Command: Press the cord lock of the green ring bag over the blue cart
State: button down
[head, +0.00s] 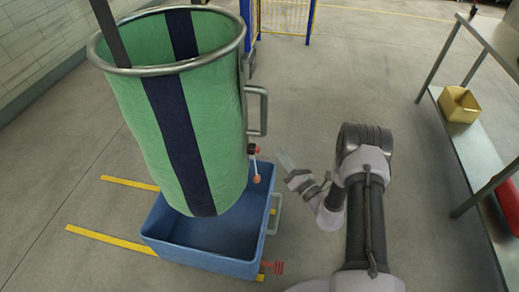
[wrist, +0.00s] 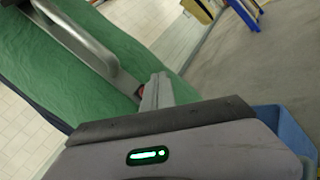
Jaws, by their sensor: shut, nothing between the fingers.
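The green ring bag (head: 222,135), with a dark blue stripe, hangs open from a metal ring over the blue cart (head: 165,247). A small red part (head: 254,149), apparently the cord lock, sits at the bag's right side, with a cord down to an orange ball (head: 257,179). My gripper (head: 282,158) is shut and empty, just right of the red part with a small gap in the head view. In the wrist view a bit of red (wrist: 140,91) shows beside the fingertips (wrist: 154,90), mostly hidden behind them; contact cannot be told.
A metal handle (head: 263,111) sticks out from the bag's right side, above the red part. The cart has a grey handle (head: 274,214) and a red piece (head: 272,268) low at its right. A metal table (head: 470,150) with a yellow bin (head: 459,104) stands right. Floor between is clear.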

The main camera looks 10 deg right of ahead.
jog(key=shift+w+a, duration=0.3)
jog(key=shift+a, duration=0.6)
jog(key=shift+w+a, duration=0.3)
jog(key=shift+a, duration=0.6)
dwell(0.6)
jog(key=shift+w+a, duration=0.1)
jog(key=shift+a, duration=0.25)
jog(key=shift+w+a, duration=0.15)
jog(key=shift+a, duration=0.4)
dwell(0.6)
dwell(0.4)
jog(key=shift+s+d+b, duration=0.3)
jog(key=shift+d, duration=0.6)
jog(key=d, duration=0.1)
jog(key=s+d, duration=0.1)
jog(key=d, duration=0.2)
jog(key=shift+s+d, duration=0.25)
jog(key=shift+d, duration=0.15)
